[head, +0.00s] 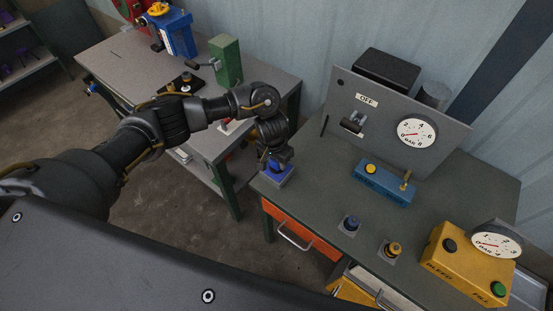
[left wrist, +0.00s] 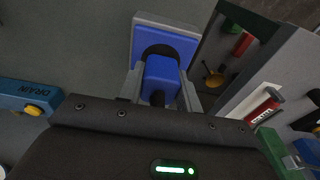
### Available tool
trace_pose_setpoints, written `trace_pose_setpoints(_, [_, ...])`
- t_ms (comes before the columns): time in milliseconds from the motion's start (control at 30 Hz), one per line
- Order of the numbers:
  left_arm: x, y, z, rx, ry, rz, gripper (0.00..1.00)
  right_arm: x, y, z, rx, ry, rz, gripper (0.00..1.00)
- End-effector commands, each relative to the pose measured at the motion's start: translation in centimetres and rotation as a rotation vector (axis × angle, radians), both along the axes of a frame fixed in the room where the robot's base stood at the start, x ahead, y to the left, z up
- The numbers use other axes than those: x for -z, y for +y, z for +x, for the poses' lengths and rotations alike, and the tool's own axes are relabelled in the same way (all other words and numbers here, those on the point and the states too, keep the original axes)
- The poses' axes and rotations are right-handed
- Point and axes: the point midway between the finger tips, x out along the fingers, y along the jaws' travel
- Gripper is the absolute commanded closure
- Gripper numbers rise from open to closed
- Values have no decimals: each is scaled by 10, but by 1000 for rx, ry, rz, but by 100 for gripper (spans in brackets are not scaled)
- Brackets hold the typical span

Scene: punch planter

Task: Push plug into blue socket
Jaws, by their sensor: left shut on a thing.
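The blue socket (head: 278,175) is a block on a grey base at the left corner of the green-grey bench. It also shows in the left wrist view (left wrist: 183,47), with a dark round opening. My left gripper (head: 274,156) points down right at the socket. In the left wrist view its two fingers (left wrist: 163,90) are shut on a blue plug (left wrist: 161,72), which lies in line with the opening. I cannot tell how far the plug's tip is inside. My right gripper is not in view.
An upright gauge panel (head: 372,125) stands behind. Another table (head: 125,62) is at the left.

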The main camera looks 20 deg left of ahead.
Motion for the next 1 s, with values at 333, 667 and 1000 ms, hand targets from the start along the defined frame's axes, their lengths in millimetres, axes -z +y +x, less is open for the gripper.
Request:
trace_pose_setpoints(333, [2, 0, 0, 0, 0, 0, 86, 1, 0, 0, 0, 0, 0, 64])
trace_pose_setpoints(667, [8, 0, 0, 1, 0, 0, 86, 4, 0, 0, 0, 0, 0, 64])
trace_pose_setpoints(1000, [13, 0, 0, 0, -1, 0, 57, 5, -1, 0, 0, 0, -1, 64])
